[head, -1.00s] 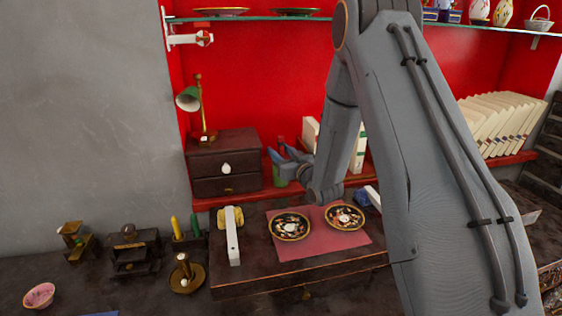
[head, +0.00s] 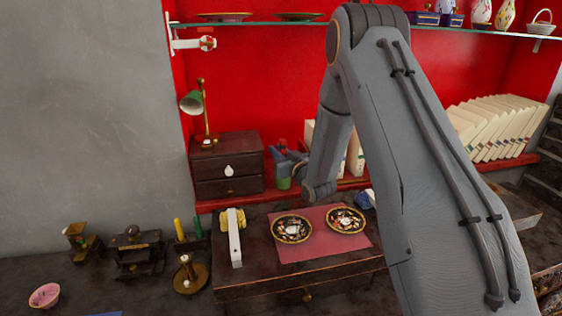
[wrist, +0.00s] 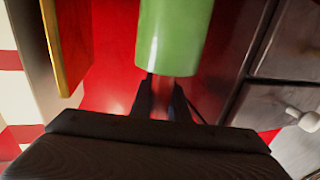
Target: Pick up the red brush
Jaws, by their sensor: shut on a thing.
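The red brush shows in the head view as a small red tip (head: 281,143) above a green cup (head: 284,183) on the red shelf. In the wrist view the green cup (wrist: 175,35) is large at the top, and a reddish handle (wrist: 172,90) comes out of its mouth between my fingers. My gripper (wrist: 162,100) is shut on that handle; it also shows in the head view (head: 281,153), just above the cup. The brush's lower part is hidden in the cup.
A dark drawer chest (head: 226,165) stands close left of the cup. Books (head: 355,155) stand to its right, partly behind my arm. Below are two patterned plates (head: 291,229) (head: 346,219) on a pink cloth (head: 305,249). A glass shelf (head: 260,20) runs above.

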